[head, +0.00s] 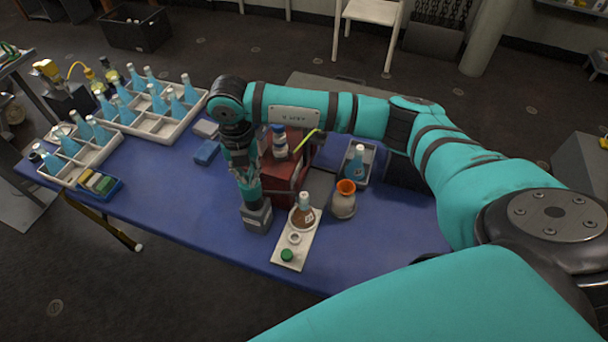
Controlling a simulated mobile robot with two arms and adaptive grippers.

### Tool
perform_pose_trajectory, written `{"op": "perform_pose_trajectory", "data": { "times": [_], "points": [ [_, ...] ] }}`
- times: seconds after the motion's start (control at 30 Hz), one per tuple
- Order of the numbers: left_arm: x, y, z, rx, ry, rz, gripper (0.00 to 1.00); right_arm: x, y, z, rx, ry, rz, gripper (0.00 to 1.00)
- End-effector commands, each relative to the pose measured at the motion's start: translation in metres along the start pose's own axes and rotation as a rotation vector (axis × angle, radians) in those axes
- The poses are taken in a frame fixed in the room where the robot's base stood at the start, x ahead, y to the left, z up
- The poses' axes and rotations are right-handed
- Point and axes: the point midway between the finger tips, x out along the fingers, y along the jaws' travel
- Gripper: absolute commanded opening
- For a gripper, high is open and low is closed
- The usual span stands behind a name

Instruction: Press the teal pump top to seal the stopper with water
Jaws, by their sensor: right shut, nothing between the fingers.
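A pump with a square grey base (257,217) stands on the blue table near its front edge, left of a white tray. Its teal top (251,192) sticks up from the base. My right gripper (246,180) points down, shut and empty, with its fingertips at or just above the teal top. I cannot tell whether they touch it or how far the top is pressed down. I cannot make out the stopper or any water in it. My left gripper is not in view.
The white tray (291,254) holds a brown bottle (302,216), a white ring and a green cap (287,255). An orange-rimmed jar (344,202) stands right of it. A red box (284,179) is behind. Crates of blue bottles (157,125) fill the left.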

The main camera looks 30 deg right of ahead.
Motion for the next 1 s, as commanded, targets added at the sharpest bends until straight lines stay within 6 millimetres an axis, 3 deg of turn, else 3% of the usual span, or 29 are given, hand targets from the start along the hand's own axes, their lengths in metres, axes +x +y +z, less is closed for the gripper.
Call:
{"op": "perform_pose_trajectory", "data": {
  "times": [0.5, 1.0],
  "points": [
    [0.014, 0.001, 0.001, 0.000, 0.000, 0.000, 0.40, 0.018, 0.000, -0.001, 0.000, 0.002, -0.002, 0.00],
    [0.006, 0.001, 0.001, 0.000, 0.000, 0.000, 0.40, 0.007, 0.000, -0.001, 0.000, 0.002, -0.001, 0.00]
  ]
}}
